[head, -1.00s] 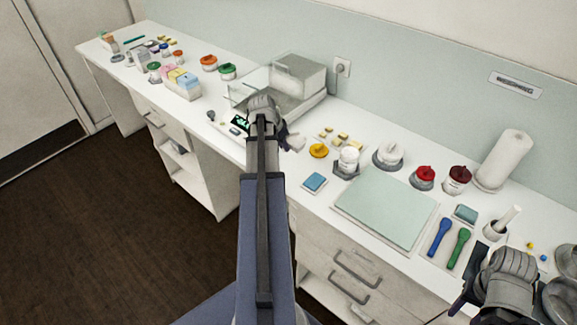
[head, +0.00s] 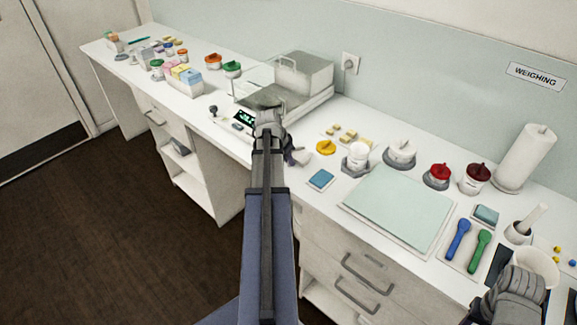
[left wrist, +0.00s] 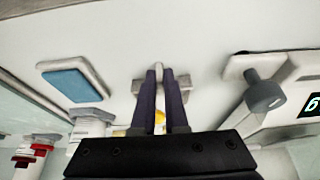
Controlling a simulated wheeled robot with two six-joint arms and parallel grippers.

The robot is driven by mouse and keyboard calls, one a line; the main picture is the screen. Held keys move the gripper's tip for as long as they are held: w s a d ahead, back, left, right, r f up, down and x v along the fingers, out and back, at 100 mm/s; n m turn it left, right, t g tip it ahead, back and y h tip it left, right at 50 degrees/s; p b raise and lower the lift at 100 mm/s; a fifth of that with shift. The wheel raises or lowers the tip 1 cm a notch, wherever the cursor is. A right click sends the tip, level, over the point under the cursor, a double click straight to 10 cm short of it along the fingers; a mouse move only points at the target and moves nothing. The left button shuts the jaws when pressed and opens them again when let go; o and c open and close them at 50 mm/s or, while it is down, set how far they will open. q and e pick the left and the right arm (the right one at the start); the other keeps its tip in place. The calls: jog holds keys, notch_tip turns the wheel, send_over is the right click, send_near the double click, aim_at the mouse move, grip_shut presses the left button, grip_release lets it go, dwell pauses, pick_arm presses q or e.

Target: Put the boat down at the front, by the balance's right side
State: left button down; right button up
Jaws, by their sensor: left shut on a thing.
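My left gripper (head: 298,156) is shut on the weighing boat, at the counter's front beside the balance's right side. In the left wrist view my left gripper's two dark fingers (left wrist: 166,92) close on a small pale piece of the boat (left wrist: 159,72); the gripper body hides most of it. I cannot tell whether the boat touches the counter. The balance (head: 322,98) has a clear shield and a lit display (head: 244,118); my arm covers part of its front. The display's edge shows in the left wrist view (left wrist: 311,105). My right gripper (head: 515,298) is at the lower right, its fingertips unclear.
A blue pad (head: 321,179) lies right of my left gripper, with a yellow cap (head: 326,147) and a white jar (head: 357,155) behind. A grey knob (left wrist: 264,95) stands by the balance's front. A pale green mat (head: 398,207) lies further right.

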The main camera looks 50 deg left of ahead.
pick_arm(q)
jog(key=shift+f, duration=0.2)
jog(key=c, duration=1.4)
grip_release()
jog(key=shift+f, duration=0.1)
jog(key=o, duration=0.5)
jog(key=shift+c, duration=0.2)
jog(key=shift+s+r+p, duration=0.1)
jog(key=shift+r+p, duration=0.4)
jog(key=shift+r, duration=0.1)
jog(key=p+v, duration=1)
jog(key=v, duration=0.1)
jog(key=shift+s, duration=0.1)
